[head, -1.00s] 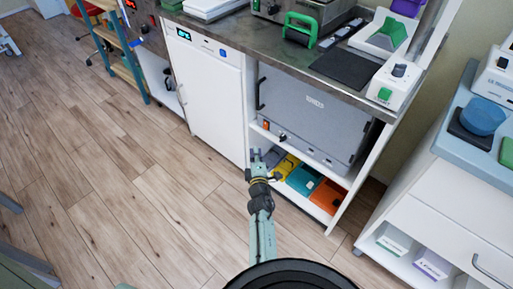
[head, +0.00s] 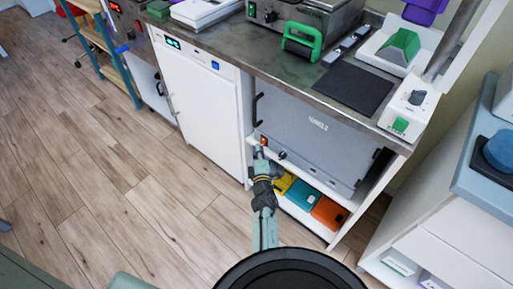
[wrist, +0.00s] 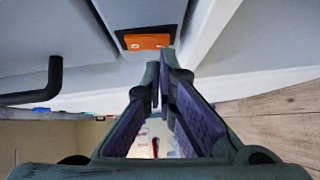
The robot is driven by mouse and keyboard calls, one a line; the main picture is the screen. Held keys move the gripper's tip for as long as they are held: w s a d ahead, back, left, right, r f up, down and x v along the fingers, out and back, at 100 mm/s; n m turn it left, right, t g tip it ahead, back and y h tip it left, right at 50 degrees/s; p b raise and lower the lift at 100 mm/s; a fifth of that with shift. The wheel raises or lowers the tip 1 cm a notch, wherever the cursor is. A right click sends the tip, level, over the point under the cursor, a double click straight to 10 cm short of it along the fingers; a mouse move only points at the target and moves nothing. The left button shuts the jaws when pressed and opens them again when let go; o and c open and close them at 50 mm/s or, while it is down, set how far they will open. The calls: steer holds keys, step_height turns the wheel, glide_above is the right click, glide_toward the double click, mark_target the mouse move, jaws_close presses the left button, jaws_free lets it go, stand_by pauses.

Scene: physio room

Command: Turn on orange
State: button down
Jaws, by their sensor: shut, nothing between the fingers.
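The orange rocker switch (wrist: 148,41) sits in a dark frame on the grey cabinet unit. In the head view the orange switch (head: 263,141) is a small patch at the lower left of the grey unit's front (head: 318,130). My gripper (head: 259,153) is shut and empty, with its fingertips just below the switch in that view. In the wrist view the fingertips of my gripper (wrist: 166,62) come together close to the switch's lower right edge. I cannot tell whether they touch it.
A dark knob (head: 282,155) is right of the switch. A black handle (head: 257,108) stands out on the unit's left side. Yellow, teal (head: 303,194) and orange boxes (head: 329,211) fill the shelf below. A white cabinet (head: 199,100) stands to the left. Floor (head: 110,190) at left is clear.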

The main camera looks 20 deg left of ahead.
stand_by(0.4)
steer(key=b, duration=0.3)
steer(key=shift+w+d+n+t, duration=0.1)
steer(key=shift+w+n+t, duration=0.2)
steer(key=shift+f, duration=0.1)
